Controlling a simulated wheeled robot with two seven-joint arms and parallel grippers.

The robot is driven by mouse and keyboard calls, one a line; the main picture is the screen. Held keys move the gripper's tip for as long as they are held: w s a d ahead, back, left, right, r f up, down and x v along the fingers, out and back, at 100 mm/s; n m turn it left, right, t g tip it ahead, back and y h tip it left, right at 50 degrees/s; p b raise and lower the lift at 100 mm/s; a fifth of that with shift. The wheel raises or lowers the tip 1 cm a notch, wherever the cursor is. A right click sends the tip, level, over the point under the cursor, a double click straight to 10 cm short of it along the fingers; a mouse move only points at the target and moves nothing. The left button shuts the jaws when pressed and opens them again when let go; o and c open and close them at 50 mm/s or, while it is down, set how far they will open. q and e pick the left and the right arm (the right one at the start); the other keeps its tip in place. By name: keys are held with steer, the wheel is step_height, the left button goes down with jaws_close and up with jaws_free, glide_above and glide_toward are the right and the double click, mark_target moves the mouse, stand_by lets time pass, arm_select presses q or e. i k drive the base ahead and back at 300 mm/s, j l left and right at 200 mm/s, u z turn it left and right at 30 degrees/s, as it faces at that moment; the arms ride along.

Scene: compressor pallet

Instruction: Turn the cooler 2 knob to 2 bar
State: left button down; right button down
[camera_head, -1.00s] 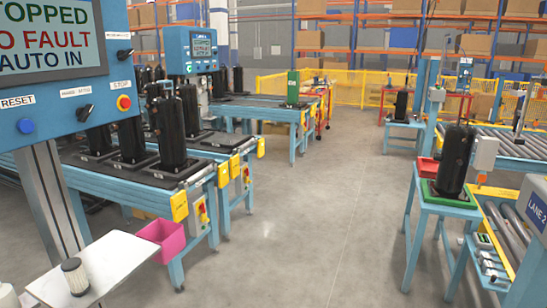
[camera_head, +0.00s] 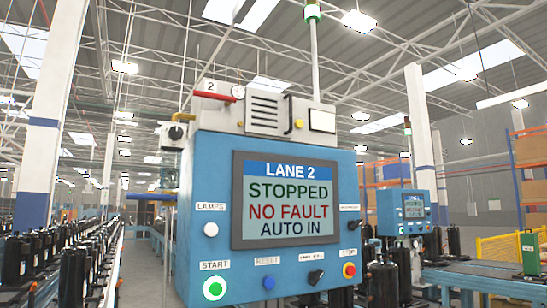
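A grey box unit (camera_head: 268,115) sits on top of the blue Lane 2 panel in the head view. A small plate (camera_head: 210,86) with a "2" is at its upper left. A small round gauge (camera_head: 239,92) is beside the plate; its reading is too small to tell. A black knob (camera_head: 176,132) shows at the unit's left side, below a red pipe (camera_head: 215,96). A small yellow knob (camera_head: 299,124) is on its front. I cannot tell which knob is the cooler 2 knob. Neither of my grippers is in view.
The blue panel (camera_head: 220,255) has a screen (camera_head: 289,205) reading LANE 2, STOPPED, NO FAULT, AUTO IN. Its start button (camera_head: 214,288) is lit green. Black compressors (camera_head: 75,270) stand in rows at the left. Another blue panel (camera_head: 404,212) stands behind at the right.

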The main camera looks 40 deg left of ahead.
mark_target(175, 132)
steer(key=u, duration=0.35)
steer(key=j+u, duration=0.15)
steer(key=u, duration=0.6)
steer(key=l+u, duration=0.1)
steer(key=z, duration=1.35)
steer(key=j+u, duration=0.15)
steer(key=u, duration=1.6)
